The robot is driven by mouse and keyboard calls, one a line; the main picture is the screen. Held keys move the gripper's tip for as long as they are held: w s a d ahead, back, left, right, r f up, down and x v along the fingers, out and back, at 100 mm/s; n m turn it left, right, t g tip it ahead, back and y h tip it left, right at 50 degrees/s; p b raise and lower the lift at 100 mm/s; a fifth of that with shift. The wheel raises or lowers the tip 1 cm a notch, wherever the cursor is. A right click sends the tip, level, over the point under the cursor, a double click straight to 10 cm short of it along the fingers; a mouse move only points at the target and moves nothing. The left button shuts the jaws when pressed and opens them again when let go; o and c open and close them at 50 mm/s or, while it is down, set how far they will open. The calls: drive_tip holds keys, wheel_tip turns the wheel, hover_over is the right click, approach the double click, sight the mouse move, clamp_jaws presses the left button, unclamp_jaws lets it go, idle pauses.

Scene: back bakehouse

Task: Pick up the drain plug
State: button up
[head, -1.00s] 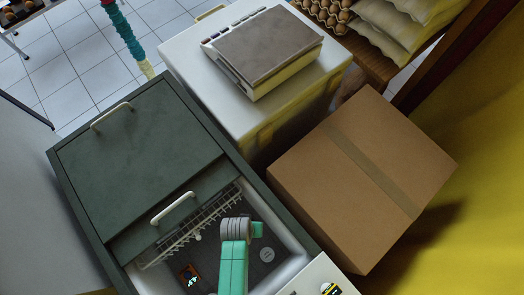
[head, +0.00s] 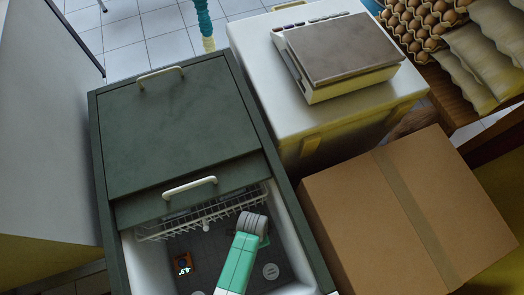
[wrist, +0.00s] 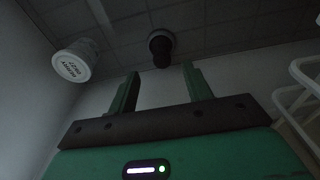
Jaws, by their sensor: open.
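In the wrist view a dark, round, stubby piece (wrist: 160,45), which looks like the drain plug, sits on the grey tiled floor of the chest. It lies ahead of my gripper (wrist: 160,78), roughly in line with the gap between the green fingers. The fingers stand apart with nothing between them, and the piece looks clear of them. In the head view my green arm reaches down into the open end of the chest (head: 292,210). My gripper and the plug cannot be made out there, probably hidden by the arm.
A white tub with a lettered lid (wrist: 70,66) stands near the plug; its lid also shows in the head view (head: 270,271). A white wire rack (head: 205,220) is beside the arm. Sliding green lids (head: 175,130) cover the far part. A cardboard box (head: 400,205) stands to the right.

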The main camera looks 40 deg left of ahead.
drive_tip(key=f, duration=0.2)
drive_tip(key=f+b, duration=0.1)
drive_tip(key=f, duration=0.1)
drive_tip(key=w+f+b, duration=0.1)
drive_tip(key=f, duration=0.1)
drive_tip(key=shift+d+f, duration=0.15)
drive_tip(key=shift+f, duration=0.2)
drive_tip(key=shift+c, duration=0.2)
drive_tip(key=c, duration=1)
